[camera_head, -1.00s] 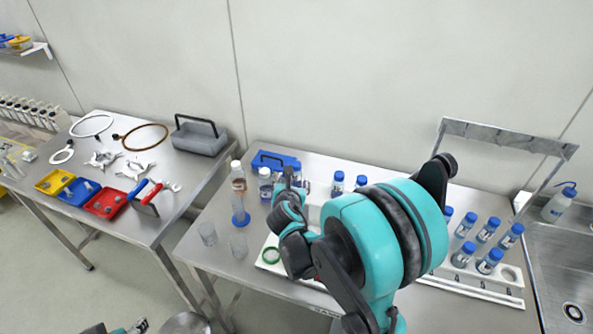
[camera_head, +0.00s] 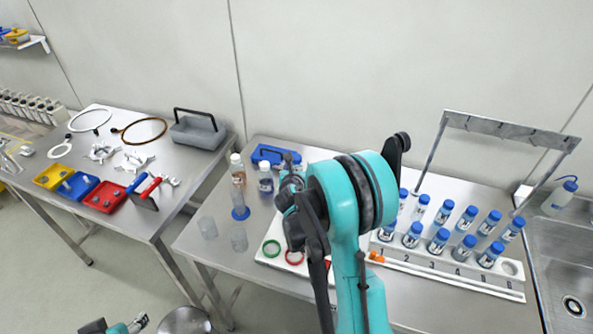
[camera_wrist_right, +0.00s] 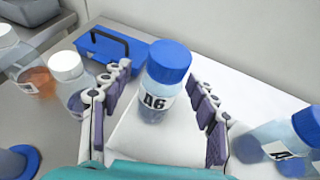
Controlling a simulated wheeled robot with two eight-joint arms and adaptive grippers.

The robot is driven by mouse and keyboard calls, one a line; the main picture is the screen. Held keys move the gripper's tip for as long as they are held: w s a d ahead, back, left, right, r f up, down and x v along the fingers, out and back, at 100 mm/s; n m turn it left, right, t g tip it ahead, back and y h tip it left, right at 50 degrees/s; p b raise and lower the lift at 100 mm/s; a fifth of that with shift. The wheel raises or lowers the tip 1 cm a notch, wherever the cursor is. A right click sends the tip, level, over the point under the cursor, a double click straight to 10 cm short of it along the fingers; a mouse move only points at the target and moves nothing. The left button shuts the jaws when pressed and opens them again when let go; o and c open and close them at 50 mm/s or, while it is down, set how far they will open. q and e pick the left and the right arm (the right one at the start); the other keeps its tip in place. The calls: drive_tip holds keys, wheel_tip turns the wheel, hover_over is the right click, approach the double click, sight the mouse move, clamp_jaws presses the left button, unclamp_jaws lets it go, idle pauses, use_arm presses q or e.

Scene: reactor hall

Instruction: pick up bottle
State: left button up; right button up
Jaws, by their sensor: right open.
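A clear bottle with a blue cap and a white label that seems to read "06" (camera_wrist_right: 160,80) stands upright in the right wrist view. My right gripper (camera_wrist_right: 158,95) is open, with one finger on each side of this bottle. I see gaps between fingers and bottle, and no clear contact. In the head view my right gripper (camera_head: 289,190) is over the table's middle, and the arm hides most of that bottle. My left gripper (camera_head: 138,323) shows only partly at the bottom left edge, away from the table; its jaws are unclear.
Several blue-capped bottles (camera_head: 437,240) stand in a numbered white rack (camera_head: 470,284) to the right.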

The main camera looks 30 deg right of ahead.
drive_tip(key=c, duration=1.3)
wheel_tip(320, 180, up, 10)
drive_tip(key=p, duration=0.2)
drive_tip(key=shift+p, duration=0.4)
drive_tip(key=o, duration=0.4)
drive_tip(key=c, duration=0.4)
